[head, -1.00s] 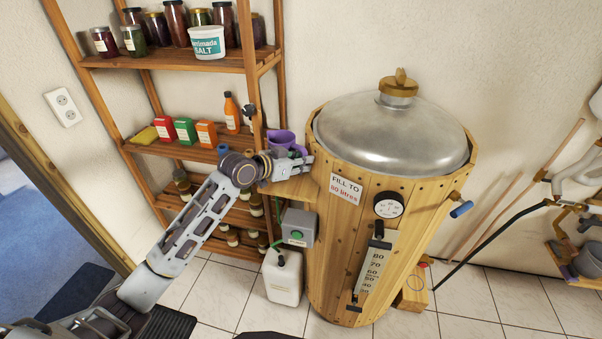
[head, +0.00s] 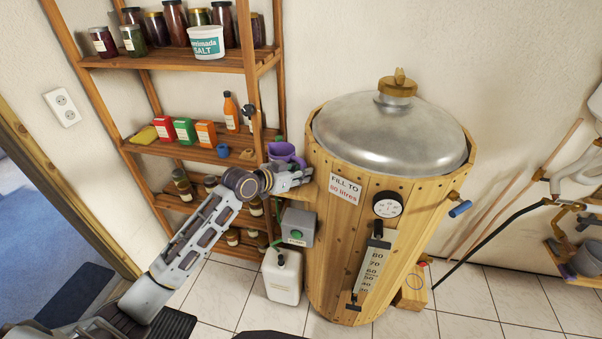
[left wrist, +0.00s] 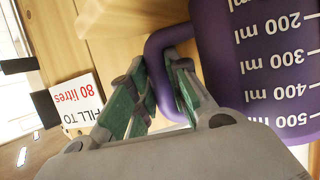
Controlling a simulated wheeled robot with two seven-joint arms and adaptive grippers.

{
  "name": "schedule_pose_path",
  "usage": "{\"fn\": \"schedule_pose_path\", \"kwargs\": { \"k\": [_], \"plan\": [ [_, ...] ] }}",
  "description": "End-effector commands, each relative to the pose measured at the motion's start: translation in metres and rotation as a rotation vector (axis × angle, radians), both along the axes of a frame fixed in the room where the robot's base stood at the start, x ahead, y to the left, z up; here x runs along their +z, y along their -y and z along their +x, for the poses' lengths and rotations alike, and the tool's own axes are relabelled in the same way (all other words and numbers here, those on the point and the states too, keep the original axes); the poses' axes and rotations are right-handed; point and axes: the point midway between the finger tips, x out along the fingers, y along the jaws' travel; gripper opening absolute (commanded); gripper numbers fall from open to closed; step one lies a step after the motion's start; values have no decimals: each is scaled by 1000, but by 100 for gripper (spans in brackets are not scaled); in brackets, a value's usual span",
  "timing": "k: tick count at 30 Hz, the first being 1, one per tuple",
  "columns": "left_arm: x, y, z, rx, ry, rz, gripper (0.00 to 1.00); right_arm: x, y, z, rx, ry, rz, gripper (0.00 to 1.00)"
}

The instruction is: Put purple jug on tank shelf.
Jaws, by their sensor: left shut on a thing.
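The purple jug (head: 283,152) is in the head view, beside the tank's left side and partly hidden by my gripper. In the left wrist view the jug (left wrist: 262,60) shows white millilitre marks, upside down in that picture. My left gripper (head: 302,178) is shut on the jug's handle, with the handle between its green-padded fingers (left wrist: 163,100). The tank shelf (head: 302,195) is a small wooden ledge on the tank's left side, mostly hidden behind my gripper. I cannot tell whether the jug touches it. My right gripper is not in view.
The wooden tank (head: 340,230) has a domed metal lid (head: 390,140). A grey pump box (head: 298,226) and white canister (head: 282,278) sit below the ledge. A wooden rack (head: 185,150) with jars stands close on the left.

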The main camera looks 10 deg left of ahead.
Motion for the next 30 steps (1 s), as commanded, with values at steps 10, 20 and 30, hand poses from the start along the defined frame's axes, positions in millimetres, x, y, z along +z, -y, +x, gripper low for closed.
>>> {"fn": "schedule_pose_path", "kwargs": {
  "k": [10, 20, 30],
  "plan": [
    [0, 0, 0, 0, 4, 0, 0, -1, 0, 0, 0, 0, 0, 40],
    [-2, 0, 0, 0, 1, -1, 40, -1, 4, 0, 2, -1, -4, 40],
    [1, -1, -1, 0, 1, 0, 40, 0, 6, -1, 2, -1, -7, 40]
  ]
}}
